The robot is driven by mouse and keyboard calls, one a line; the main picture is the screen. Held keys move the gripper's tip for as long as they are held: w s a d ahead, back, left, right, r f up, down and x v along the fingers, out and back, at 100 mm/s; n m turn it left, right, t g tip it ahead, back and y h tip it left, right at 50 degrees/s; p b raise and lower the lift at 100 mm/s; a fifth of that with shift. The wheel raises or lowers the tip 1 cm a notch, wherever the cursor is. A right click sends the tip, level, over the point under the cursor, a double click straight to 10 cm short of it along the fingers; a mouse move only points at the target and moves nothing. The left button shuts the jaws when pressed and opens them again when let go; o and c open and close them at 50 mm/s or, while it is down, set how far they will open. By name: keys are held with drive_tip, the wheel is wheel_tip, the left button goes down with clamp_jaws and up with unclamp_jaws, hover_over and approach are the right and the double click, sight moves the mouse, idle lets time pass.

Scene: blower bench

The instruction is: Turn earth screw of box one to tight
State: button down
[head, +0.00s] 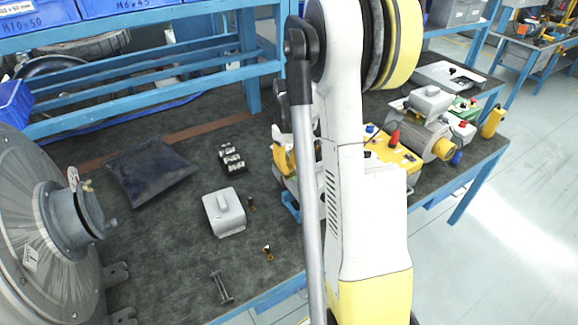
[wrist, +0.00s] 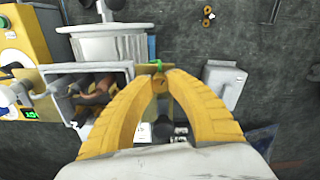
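In the wrist view an open grey terminal box (wrist: 120,76) on a motor (wrist: 110,42) has brownish wire ends inside. My gripper (wrist: 158,72) has its yellow fingertips close together at the box's right edge. A small green and yellow piece (wrist: 156,64) shows at the tips; whether it is the earth screw or its wire, and whether the fingers touch it, I cannot tell. In the head view my arm hides most of this box, and only part of a yellow finger (head: 284,158) shows left of the arm.
A grey cover (head: 223,212) lies on the dark bench, with small brass pieces (head: 268,252) and a dark spool-like part (head: 221,288) nearby. A dark pouch (head: 148,170) and a black terminal block (head: 232,158) lie farther back. A large blower (head: 45,235) stands at left; other motors stand at right.

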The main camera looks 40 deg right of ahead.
sight(289, 166)
drive_tip(key=shift+m+b, duration=0.5)
drive_tip(key=shift+m, duration=2)
drive_tip(key=c, duration=1.3)
unclamp_jaws()
drive_tip(key=shift+o, duration=0.2)
drive_tip(key=shift+r, duration=0.1)
wheel_tip(289, 166, up, 12)
